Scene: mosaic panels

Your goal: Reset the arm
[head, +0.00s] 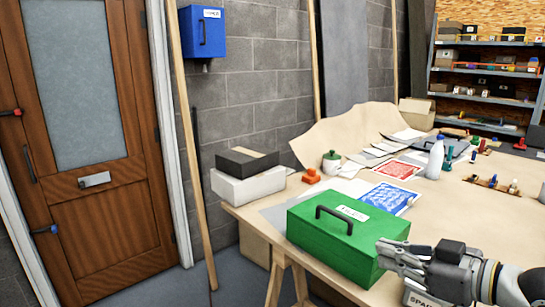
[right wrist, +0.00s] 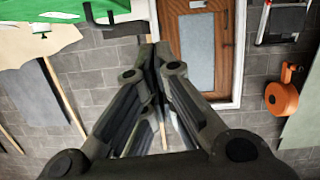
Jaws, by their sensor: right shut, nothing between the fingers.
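My right gripper (head: 391,256) is at the lower right of the head view, beside the right end of the green box (head: 318,240). Its fingers are shut with nothing between them, and they point left. Whether they touch the box cannot be told. In the right wrist view the shut fingers (right wrist: 154,50) fill the middle, and part of the green box (right wrist: 50,18) shows at the upper left. The green box is closed, with a dark handle and a white label on its lid. My left gripper is in neither view.
A wooden door (head: 85,150) is at left, shelves (head: 485,75) at back right.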

